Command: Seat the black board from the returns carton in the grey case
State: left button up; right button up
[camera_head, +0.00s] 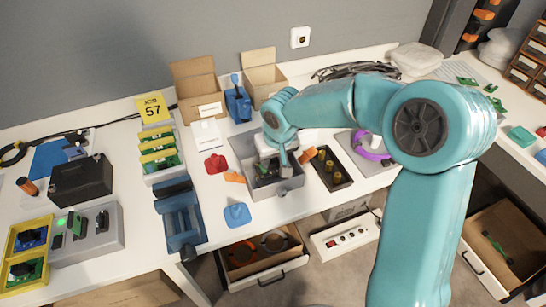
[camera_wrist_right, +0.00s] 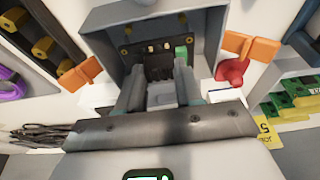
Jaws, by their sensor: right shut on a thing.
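The grey case (camera_head: 240,143) is an open box near the middle of the bench. My right gripper (camera_head: 284,166) reaches down into it from the right and hides part of its inside. In the right wrist view the case (camera_wrist_right: 112,18) surrounds the fingertips. There my right gripper (camera_wrist_right: 160,78) is shut on a dark board (camera_wrist_right: 150,62) with gold-coloured parts along it. The board is inside the case walls; I cannot tell whether it touches the floor. Two open brown cartons, one left (camera_head: 195,92) and one right (camera_head: 259,68), stand at the back. My left gripper is not in view.
A dark tray with brass pieces (camera_head: 328,168) stands just right of the case. Orange clips (camera_head: 235,178), a red piece (camera_head: 215,163) and a blue piece (camera_head: 236,214) lie at its left and front. A blue vise-like fixture (camera_head: 180,215) and green boards (camera_head: 160,153) are further left.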

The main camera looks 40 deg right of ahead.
aim_at(273, 166)
jog(key=shift+f+b, duration=1.65)
jog(key=shift+f, duration=0.2)
jog(key=o, duration=1.2)
jog(key=p+v, duration=0.2)
jog(key=v, duration=1.4)
jog(key=shift+r, duration=0.2)
